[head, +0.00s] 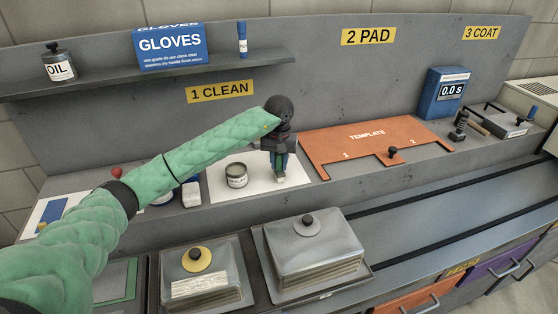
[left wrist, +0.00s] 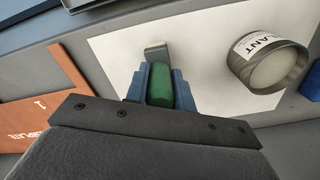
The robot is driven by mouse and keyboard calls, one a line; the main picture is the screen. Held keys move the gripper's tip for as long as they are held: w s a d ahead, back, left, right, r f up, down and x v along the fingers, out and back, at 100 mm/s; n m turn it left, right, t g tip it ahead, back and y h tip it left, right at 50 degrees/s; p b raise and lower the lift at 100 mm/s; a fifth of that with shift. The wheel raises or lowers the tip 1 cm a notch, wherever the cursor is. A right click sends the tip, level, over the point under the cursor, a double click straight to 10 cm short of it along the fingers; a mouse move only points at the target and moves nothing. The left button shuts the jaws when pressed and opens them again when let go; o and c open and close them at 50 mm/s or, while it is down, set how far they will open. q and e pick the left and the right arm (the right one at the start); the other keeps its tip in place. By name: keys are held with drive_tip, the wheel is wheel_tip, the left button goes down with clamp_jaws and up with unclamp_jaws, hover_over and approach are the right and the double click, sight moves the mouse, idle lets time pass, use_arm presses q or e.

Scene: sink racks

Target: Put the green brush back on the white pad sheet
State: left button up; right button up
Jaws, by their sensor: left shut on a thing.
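The white pad sheet (head: 218,188) lies on the bench ledge under the 1 CLEAN sign; it also shows in the left wrist view (left wrist: 206,62). My left gripper (head: 279,165) points down over the sheet's right part. In the left wrist view my left gripper (left wrist: 161,88) has its blue fingers shut on the green brush (left wrist: 160,86), one on each side of the handle. The brush's grey-beige end sticks out past the fingertips over the sheet. I cannot tell whether it touches the sheet. My right gripper is not in view.
An open can (head: 237,175) stands on the sheet, left of the brush. An orange template (head: 350,145) lies close on the right. A white container (head: 191,194) stands on the left. Two lidded metal boxes (head: 313,240) (head: 203,275) are in front, below the ledge.

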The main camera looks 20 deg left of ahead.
use_arm(q)
drive_tip(key=shift+f, duration=0.1)
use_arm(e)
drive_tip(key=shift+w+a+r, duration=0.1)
use_arm(q)
drive_tip(key=o, duration=1)
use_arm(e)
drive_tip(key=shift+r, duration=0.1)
use_arm(q)
drive_tip(key=shift+r, duration=0.25)
drive_tip(key=shift+r+b, duration=0.2)
drive_tip(key=shift+b, duration=0.1)
drive_tip(key=shift+r+b, duration=0.3)
drive_tip(key=shift+r, duration=0.15)
wheel_tip(320, 180, up, 10)
drive_tip(key=b, duration=0.4)
drive_tip(key=shift+f+b, duration=0.2)
drive_tip(key=shift+b, duration=0.1)
drive_tip(key=shift+r, duration=0.4)
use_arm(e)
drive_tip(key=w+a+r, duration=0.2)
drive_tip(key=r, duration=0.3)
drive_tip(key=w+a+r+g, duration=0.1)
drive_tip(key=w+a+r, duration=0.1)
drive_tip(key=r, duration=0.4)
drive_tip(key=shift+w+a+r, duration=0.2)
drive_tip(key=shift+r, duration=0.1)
